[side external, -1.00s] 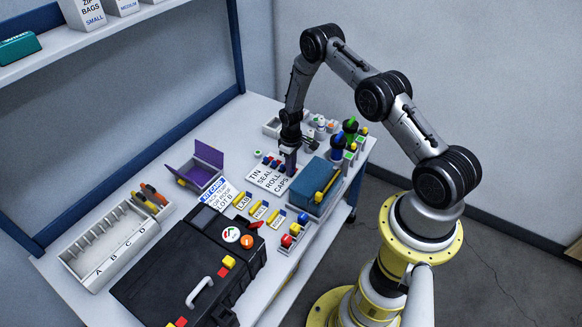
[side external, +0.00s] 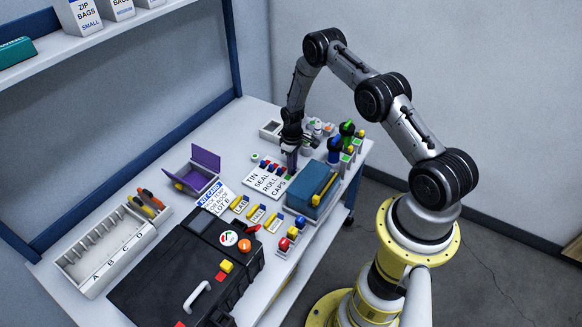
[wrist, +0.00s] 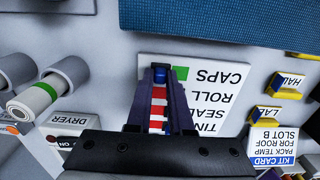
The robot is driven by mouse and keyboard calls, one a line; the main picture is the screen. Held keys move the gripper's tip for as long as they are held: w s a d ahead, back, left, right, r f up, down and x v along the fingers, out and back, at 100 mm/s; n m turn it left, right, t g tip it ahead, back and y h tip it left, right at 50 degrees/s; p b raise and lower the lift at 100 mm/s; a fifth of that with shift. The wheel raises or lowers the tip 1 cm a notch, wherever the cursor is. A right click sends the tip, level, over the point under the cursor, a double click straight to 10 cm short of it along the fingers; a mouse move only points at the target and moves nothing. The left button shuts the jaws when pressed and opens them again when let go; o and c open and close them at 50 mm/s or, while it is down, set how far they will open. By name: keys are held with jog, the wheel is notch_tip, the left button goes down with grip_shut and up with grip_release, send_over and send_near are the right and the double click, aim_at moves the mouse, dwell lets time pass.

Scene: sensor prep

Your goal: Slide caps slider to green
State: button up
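The white slider board (side external: 250,182) lies flat on the bench with rows labelled TIN, SEAL, ROLL and CAPS; its print is upside down in the wrist view (wrist: 213,101). My gripper (side external: 290,166) points down over the CAPS end. In the wrist view its two fingers (wrist: 160,76) stand apart, with a blue knob (wrist: 160,73) at the CAPS row between their tips. Whether they press on it cannot be told. A green patch (wrist: 180,73) shows beside the right fingertip, towards the label. Red-and-white strips of the other rows show between the fingers. The fingers hide part of the CAPS track.
A blue box (side external: 309,188) with a yellow handle stands close beside the CAPS end. Bottles (side external: 334,148) and grey cylinders (wrist: 68,77) stand near my gripper. A black case (side external: 185,265) and yellow label blocks (side external: 257,215) lie towards the front.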

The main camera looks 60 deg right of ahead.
jog(key=o, duration=0.5)
jog(key=shift+d, duration=0.2)
jog(key=shift+c, duration=0.2)
jog(key=shift+r, duration=0.15)
notch_tip(320, 180, up, 14)
jog(key=shift+f, duration=0.2)
